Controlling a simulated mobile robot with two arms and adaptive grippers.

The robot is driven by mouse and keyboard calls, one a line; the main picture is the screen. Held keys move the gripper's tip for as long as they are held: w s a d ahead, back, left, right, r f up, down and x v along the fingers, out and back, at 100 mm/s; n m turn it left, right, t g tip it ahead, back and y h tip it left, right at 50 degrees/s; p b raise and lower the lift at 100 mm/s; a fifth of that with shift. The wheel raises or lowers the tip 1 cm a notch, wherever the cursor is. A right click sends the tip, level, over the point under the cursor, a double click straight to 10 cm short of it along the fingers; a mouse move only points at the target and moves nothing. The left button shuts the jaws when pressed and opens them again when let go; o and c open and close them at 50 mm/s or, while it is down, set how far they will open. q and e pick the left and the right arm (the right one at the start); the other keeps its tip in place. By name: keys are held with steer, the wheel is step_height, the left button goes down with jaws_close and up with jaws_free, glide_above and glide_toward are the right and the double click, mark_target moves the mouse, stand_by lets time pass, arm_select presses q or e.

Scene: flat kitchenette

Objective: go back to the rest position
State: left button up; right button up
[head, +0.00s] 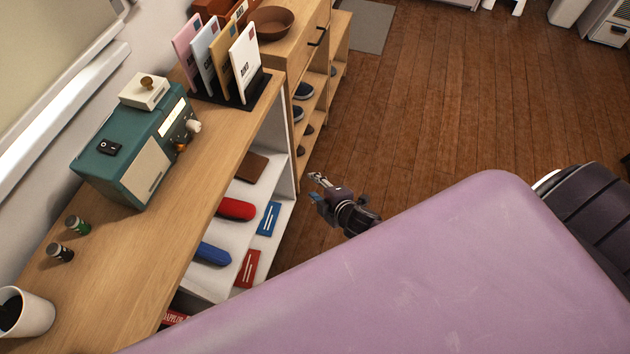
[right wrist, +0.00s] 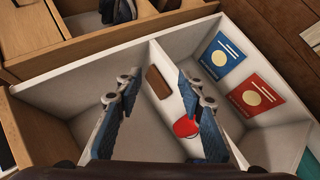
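My right gripper (head: 320,184) shows near the middle of the head view, beside the open side of the white shelf unit (head: 283,166) under the wooden counter (head: 140,282). In the right wrist view its two blue-padded fingers (right wrist: 156,88) stand apart with nothing held between them. Beyond the fingers lie the white shelf compartments, with a brown item (right wrist: 158,82) and a red item (right wrist: 186,127) partly covered by a finger. My left gripper is not in view.
On the counter stand a teal radio (head: 120,160), a card rack (head: 262,88), two small jars and a white cup (head: 24,312). The shelves hold a red case (head: 235,208), a blue case (head: 212,253) and booklets. Wooden floor (head: 450,90) right of the shelves is open.

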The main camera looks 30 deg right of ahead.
stand_by(0.3)
steer(key=s+d+f+m+g, duration=0.2)
steer(key=s+f+m+g, duration=0.15)
steer(key=s+f, duration=0.65)
steer(key=s+f+m+g, duration=0.2)
steer(key=s+f, duration=0.3)
steer(key=s, duration=0.5)
steer(key=s+a+f+m+g, duration=0.1)
steer(key=s+f+m, duration=0.3)
steer(key=s, duration=0.6)
steer(key=s+f+m+g, duration=0.3)
steer(key=s+f, duration=0.4)
steer(key=s, duration=0.3)
steer(key=shift+s+a+f+h, duration=0.2)
steer(key=shift+s+f+h, duration=0.1)
